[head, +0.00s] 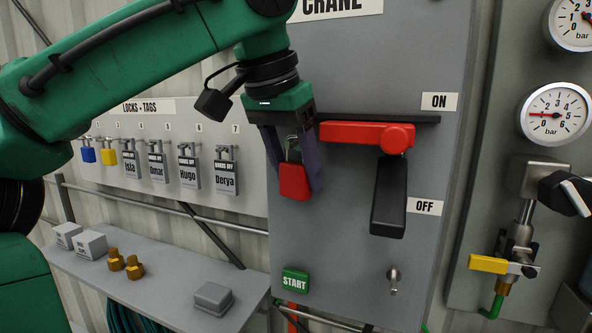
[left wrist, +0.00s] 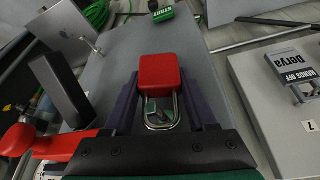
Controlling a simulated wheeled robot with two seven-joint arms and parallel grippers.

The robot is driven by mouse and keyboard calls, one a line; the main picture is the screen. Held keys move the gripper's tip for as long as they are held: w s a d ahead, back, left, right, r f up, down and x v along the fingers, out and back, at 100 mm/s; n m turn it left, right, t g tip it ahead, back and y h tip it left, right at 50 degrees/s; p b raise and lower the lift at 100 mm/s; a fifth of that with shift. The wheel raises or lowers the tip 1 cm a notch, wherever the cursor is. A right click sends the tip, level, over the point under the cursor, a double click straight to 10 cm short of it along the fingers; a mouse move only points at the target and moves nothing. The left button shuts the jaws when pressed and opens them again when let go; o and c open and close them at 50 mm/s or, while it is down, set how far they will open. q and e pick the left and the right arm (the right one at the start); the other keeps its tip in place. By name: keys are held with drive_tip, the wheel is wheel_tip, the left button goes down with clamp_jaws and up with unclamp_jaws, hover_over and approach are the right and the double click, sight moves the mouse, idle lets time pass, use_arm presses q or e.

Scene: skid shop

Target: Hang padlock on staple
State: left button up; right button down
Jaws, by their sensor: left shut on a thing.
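A red padlock (head: 293,182) is between the purple fingers of my left gripper (head: 296,168), which is shut on it. The padlock hangs body down with its metal shackle up, in front of the grey CRANE panel (head: 345,70). In the left wrist view the padlock (left wrist: 158,73) sits between the fingers, with its shackle toward the palm. A small metal fitting (head: 393,277) low on the panel may be the staple; I cannot tell for sure. The padlock is apart from it, up and to the left. My right gripper is not in view.
A red lever (head: 367,135) by the ON label and a black handle (head: 388,195) by OFF are just right of my gripper. A green START button (head: 295,281) is below. Padlocks and tags hang on the LOCKS + TAGS board (head: 150,125); a shelf (head: 160,290) stands under it.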

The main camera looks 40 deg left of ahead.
sight(288, 144)
use_arm(q)
drive_tip(key=o, duration=1.1)
drive_tip(key=shift+s, duration=0.1)
drive_tip(key=shift+c, duration=0.2)
drive_tip(key=v, duration=0.7)
drive_tip(key=shift+s+r, duration=0.15)
drive_tip(key=shift+r, duration=0.1)
drive_tip(key=shift+a+f, duration=0.1)
